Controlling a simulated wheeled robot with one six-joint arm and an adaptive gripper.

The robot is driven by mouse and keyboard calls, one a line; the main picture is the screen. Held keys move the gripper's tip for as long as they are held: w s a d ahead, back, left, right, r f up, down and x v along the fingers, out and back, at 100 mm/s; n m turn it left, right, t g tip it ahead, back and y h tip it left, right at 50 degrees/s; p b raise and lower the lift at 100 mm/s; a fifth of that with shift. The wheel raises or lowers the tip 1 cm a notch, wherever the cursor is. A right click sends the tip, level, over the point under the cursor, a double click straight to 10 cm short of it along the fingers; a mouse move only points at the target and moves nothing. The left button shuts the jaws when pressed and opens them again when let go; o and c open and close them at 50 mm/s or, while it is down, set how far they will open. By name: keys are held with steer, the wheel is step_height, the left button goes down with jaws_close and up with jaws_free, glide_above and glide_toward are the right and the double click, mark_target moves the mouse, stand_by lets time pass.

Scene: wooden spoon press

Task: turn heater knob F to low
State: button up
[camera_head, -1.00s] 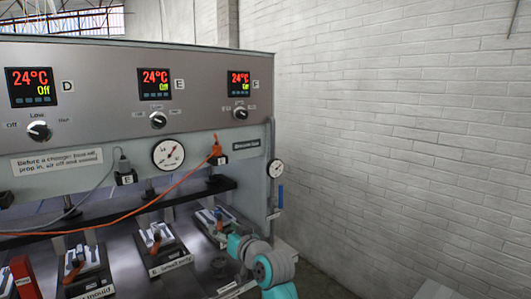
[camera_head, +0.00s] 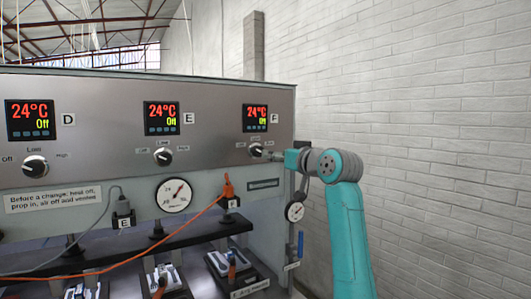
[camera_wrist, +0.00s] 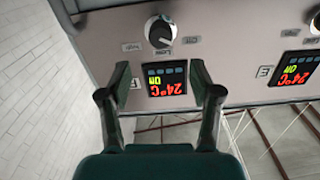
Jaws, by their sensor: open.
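Heater knob F (camera_head: 256,150) is a round knob with a dark centre on the grey panel, below the display marked F (camera_head: 256,118). The display reads 24°C in red; its small yellow status word is hard to read. Labels stand around the knob, and I cannot tell its pointer direction for sure. My gripper (camera_head: 274,155) is just right of the knob in the head view, partly hidden by the arm. In the upside-down wrist view, my open, empty gripper (camera_wrist: 161,75) frames display F (camera_wrist: 166,84). Knob F (camera_wrist: 160,31) lies beyond the fingertips, apparently untouched.
Knob E (camera_head: 162,156) and knob D (camera_head: 35,166) sit further left. A round gauge (camera_head: 174,195), an orange cable (camera_head: 160,245) and a small side gauge (camera_head: 295,212) lie below. A white brick wall (camera_head: 420,120) stands to the right with open room before it.

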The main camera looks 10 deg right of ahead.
mark_target(261, 151)
steer(key=x, duration=0.9)
steer(key=shift+w+a, duration=0.1)
steer(key=shift+w, duration=0.15)
steer(key=c, duration=1.1)
